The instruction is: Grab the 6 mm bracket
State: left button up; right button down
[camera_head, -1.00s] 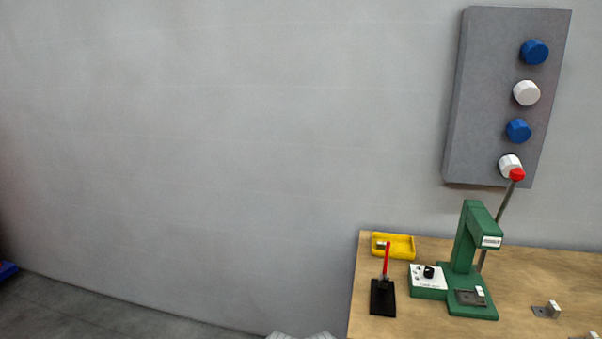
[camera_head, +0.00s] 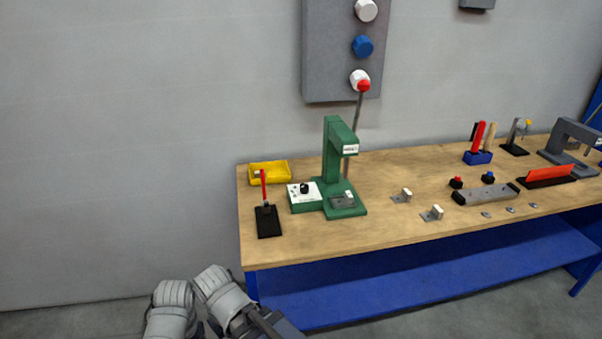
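Two small metal brackets with pale upright blocks lie on the wooden bench: the farther bracket (camera_head: 401,197) and the nearer bracket (camera_head: 432,214). They stand right of the green press (camera_head: 336,172). I cannot read any size on them, so I cannot tell which is the 6 mm one. Another small pale piece (camera_head: 348,196) sits on the press base. Parts of my arms show at the bottom left, in front of the bench and well away from the brackets. Neither of my grippers shows.
The bench (camera_head: 300,240) holds a yellow tray (camera_head: 270,174), a black stand with a red handle (camera_head: 268,220), a grey bar (camera_head: 486,194), a blue tool holder (camera_head: 478,158) and a red-topped black piece (camera_head: 548,176). A blue shelf (camera_head: 420,265) lies below. The bench's front edge is clear.

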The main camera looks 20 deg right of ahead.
aim_at(348, 198)
jog(key=z, duration=1.25)
jog(key=l+z, duration=0.1)
jog(key=z, duration=0.35)
jog(key=l+z, duration=0.15)
jog(key=z, duration=0.25)
jog(key=i, duration=0.3)
jog(key=i+j, duration=0.15)
